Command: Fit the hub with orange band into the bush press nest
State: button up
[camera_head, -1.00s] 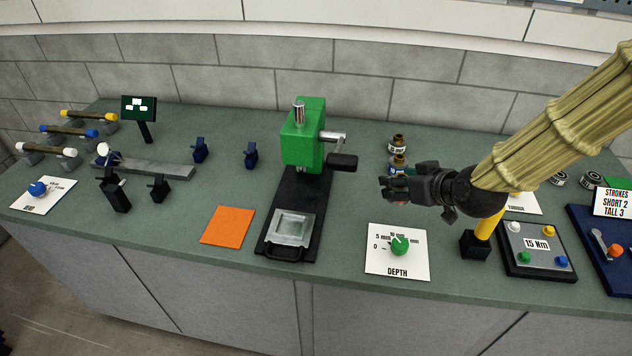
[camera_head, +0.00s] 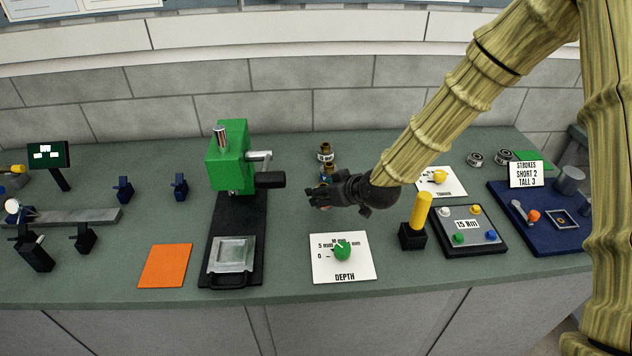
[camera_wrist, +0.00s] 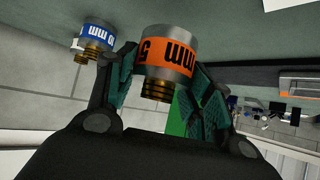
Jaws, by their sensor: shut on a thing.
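The hub with orange band (camera_wrist: 168,52) is between the fingers of my gripper (camera_wrist: 165,80) in the wrist view, its brass-coloured end showing. My gripper is shut on it. In the head view my gripper (camera_head: 320,198) is above the bench, behind the depth card, and mostly hides the hub. The green bush press (camera_head: 228,155) stands to its left. The press nest (camera_head: 232,256), a square grey metal block, sits on the black press base in front and looks empty. My gripper is right of the nest and apart from it.
Two other hubs stand behind my gripper, a blue-banded one (camera_head: 327,172) and a pale-banded one (camera_head: 325,150). The press handle (camera_head: 270,180) juts right towards my gripper. The depth card (camera_head: 343,258) and an orange mat (camera_head: 165,265) flank the press base.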

jog(key=w, duration=0.2)
jog(key=w+p, duration=0.1)
jog(key=w, duration=0.1)
jog(key=w+p, duration=0.1)
jog(key=w, duration=0.2)
jog(key=shift+a+f, duration=0.2)
jog(key=shift+a, duration=0.15)
jog(key=shift+w+f+p, duration=0.1)
jog(key=shift+w+p, duration=0.15)
jog(key=shift+p, duration=0.05)
jog(key=shift+f+p, duration=0.8)
jog(key=shift+f, duration=0.95)
jog(key=shift+f, duration=0.1)
jog(key=o, duration=1.6)
jog(key=shift+c, duration=0.2)
